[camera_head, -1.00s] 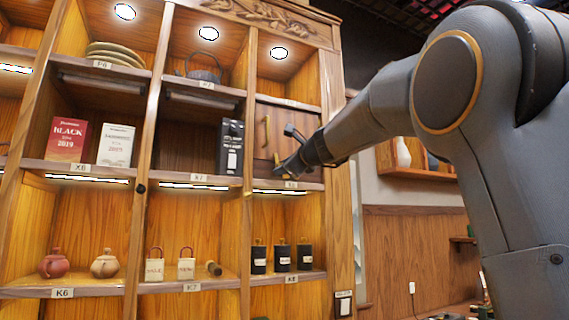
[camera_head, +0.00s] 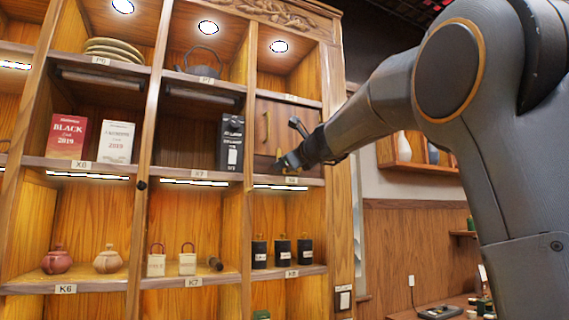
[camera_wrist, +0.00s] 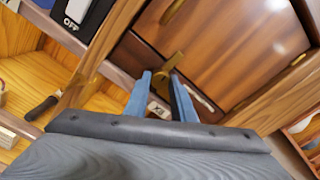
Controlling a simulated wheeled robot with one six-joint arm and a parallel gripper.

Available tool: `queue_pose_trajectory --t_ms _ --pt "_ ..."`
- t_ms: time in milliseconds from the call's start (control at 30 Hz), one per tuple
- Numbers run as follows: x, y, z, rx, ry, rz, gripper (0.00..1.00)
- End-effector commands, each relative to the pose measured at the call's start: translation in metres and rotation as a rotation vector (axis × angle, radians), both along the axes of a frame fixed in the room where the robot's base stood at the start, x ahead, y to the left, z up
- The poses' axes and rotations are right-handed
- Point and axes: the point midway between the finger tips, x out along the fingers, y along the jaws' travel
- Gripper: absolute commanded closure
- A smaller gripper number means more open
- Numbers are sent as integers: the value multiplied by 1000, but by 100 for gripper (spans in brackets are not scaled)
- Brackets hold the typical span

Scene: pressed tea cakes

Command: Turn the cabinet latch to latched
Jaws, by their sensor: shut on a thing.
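The small wooden cabinet door (camera_head: 272,112) is closed in the right column of the shelf unit. Its brass latch (camera_wrist: 174,63) sits at the door's lower edge, by the frame strip, in the wrist view. My gripper (camera_wrist: 161,80) has its two blue fingers on either side of the latch's brass piece and is shut on it. In the head view my gripper (camera_head: 284,164) reaches the door's lower edge from the right. The fingers partly hide the latch, and I cannot tell exactly how far it is turned.
A brass pull handle (camera_head: 267,128) is on the door. A black tea box (camera_head: 230,145) stands just left of the door. Black canisters (camera_head: 281,250) stand on the shelf below. The shelf's wooden post (camera_head: 340,200) is close to the right.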

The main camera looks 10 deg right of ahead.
Motion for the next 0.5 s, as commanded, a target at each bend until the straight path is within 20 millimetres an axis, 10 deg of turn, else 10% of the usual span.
queue_pose_trajectory --t_ms 133,500 --pt "0 0 -2 -1 3 1 58" --pt "-5 -1 0 -1 0 0 58"
